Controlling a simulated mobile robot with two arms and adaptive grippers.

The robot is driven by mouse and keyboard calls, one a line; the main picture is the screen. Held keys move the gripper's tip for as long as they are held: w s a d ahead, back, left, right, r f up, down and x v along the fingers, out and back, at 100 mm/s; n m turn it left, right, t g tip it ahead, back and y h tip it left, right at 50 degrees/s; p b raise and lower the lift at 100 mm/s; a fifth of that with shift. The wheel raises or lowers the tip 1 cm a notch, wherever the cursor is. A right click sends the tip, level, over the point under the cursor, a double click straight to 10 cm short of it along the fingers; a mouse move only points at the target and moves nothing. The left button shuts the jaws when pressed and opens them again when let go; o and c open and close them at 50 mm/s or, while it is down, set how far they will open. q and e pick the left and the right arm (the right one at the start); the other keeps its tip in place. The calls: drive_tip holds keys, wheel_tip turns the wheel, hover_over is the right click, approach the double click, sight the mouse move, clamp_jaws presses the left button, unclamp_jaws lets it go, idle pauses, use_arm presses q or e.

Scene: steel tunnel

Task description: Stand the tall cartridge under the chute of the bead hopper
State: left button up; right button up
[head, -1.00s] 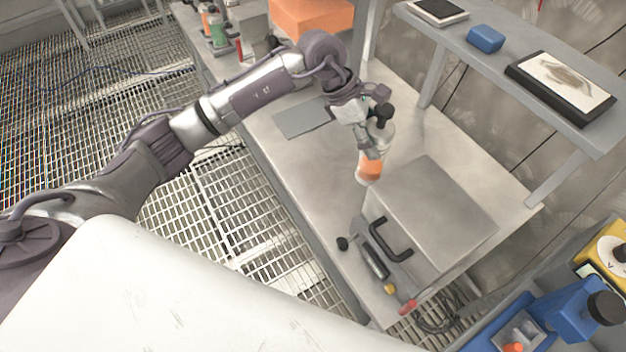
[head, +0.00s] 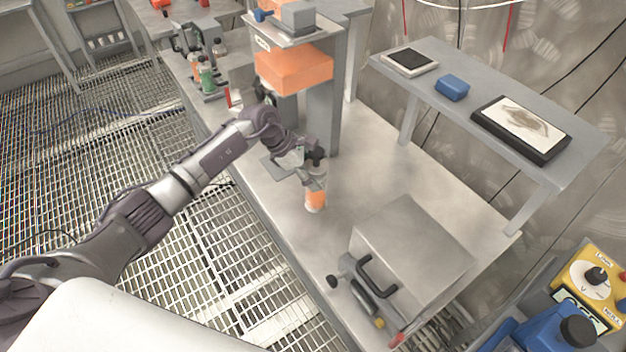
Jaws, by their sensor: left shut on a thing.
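My left gripper (head: 313,168) is shut on the tall cartridge (head: 315,198), a clear cylinder with an orange section. The cartridge hangs nearly upright over the steel bench; I cannot tell if its base touches the top. The bead hopper appears to be the orange box (head: 293,70) on a grey stand behind and left of the gripper. Its chute is not clearly visible; my arm partly covers the area below. A grey plate (head: 272,170) lies on the bench there, partly behind my gripper. The cartridge is to the right and in front of this plate. My right gripper is not in view.
A grey steel box (head: 415,245) with a black handle stands on the bench (head: 400,165) at front right. A raised shelf (head: 420,85) at right holds a blue block and framed items. Several bottles (head: 207,75) stand at the far left end.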

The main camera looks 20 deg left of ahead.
use_arm(q)
drive_tip(key=shift+f+p, duration=0.5)
drive_tip(key=shift+f, duration=1.2)
drive_tip(key=shift+f, duration=0.1)
drive_tip(key=o, duration=1.5)
drive_tip(key=shift+c, duration=0.2)
